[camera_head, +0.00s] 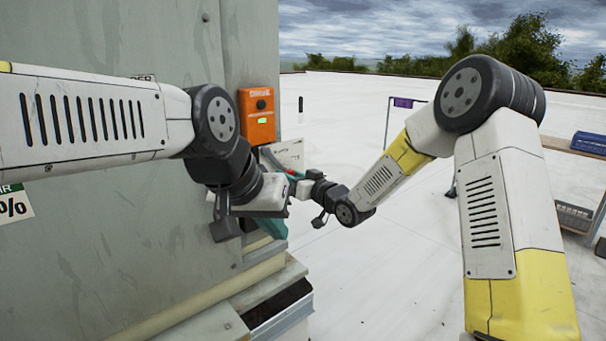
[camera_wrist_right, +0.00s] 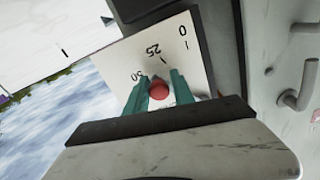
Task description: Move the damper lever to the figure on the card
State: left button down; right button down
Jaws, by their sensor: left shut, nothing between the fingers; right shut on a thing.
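The damper lever's red knob (camera_wrist_right: 158,90) is between the teal fingers of my right gripper (camera_wrist_right: 157,84), which is shut on it. A white scale plate (camera_wrist_right: 195,70) behind shows 0, 25 and 50. The knob sits below 25 and 50 in the picture; I cannot tell its exact reading. In the head view the plate (camera_head: 291,153) shows beyond my right gripper (camera_head: 275,162). My left gripper (camera_head: 275,230) is shut and empty, lower, by the cabinet's edge. The card (camera_head: 14,206) is at the left edge, cut off; a % sign shows but the full figure does not.
The grey cabinet wall (camera_head: 100,240) fills the left. An open drawer-like tray (camera_head: 280,312) and ledges lie below. In the wrist view a metal handle (camera_wrist_right: 300,85) is at right. White roof is open at right.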

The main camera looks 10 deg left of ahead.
jog(key=shift+s+a+f+m, duration=0.25)
jog(key=shift+s+a+m, duration=0.4)
jog(key=shift+m, duration=0.6)
jog(key=shift+s+a+f+m, duration=0.25)
jog(key=shift+s+a+m, duration=0.2)
jog(key=shift+s+m, duration=0.55)
jog(key=shift+s+a+f+m, duration=0.25)
jog(key=shift+s+a+m, duration=0.3)
jog(key=shift+m, duration=0.9)
jog(key=c, duration=1.2)
grip_release()
jog(key=shift+o, duration=0.2)
jog(key=shift+f, duration=0.1)
jog(key=v, duration=0.7)
jog(key=shift+s+d, duration=0.25)
jog(key=shift+d, duration=0.05)
